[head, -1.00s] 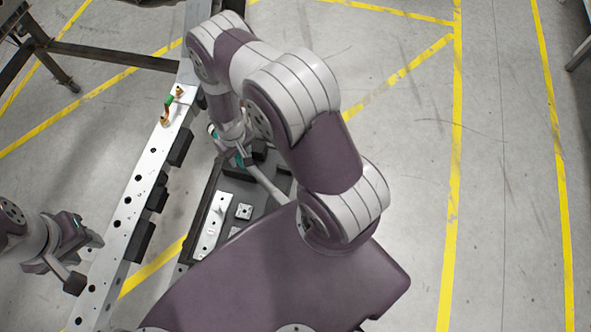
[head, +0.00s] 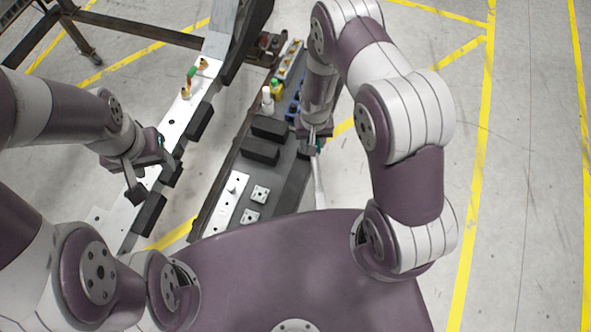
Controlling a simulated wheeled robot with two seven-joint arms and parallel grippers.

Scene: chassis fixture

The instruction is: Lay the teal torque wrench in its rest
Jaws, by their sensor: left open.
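The torque wrench (head: 319,182) shows as a light grey shaft reaching down from my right gripper (head: 312,148), with a bit of teal at the gripper. The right gripper appears shut on it, at the right edge of the dark tray; its fingers are partly hidden by its own wrist. My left gripper (head: 153,187) is open and empty over the pale metal rail at the left. Two black blocks (head: 261,151) stand on the tray, left of the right gripper. I cannot tell which thing is the wrench's rest.
The dark tray (head: 222,184) also carries a white plate (head: 229,204), small square metal pieces (head: 260,193), a white bottle (head: 267,97) and a yellow-green item (head: 277,88). The rail (head: 176,128) has black blocks along its side. Open floor lies at the right.

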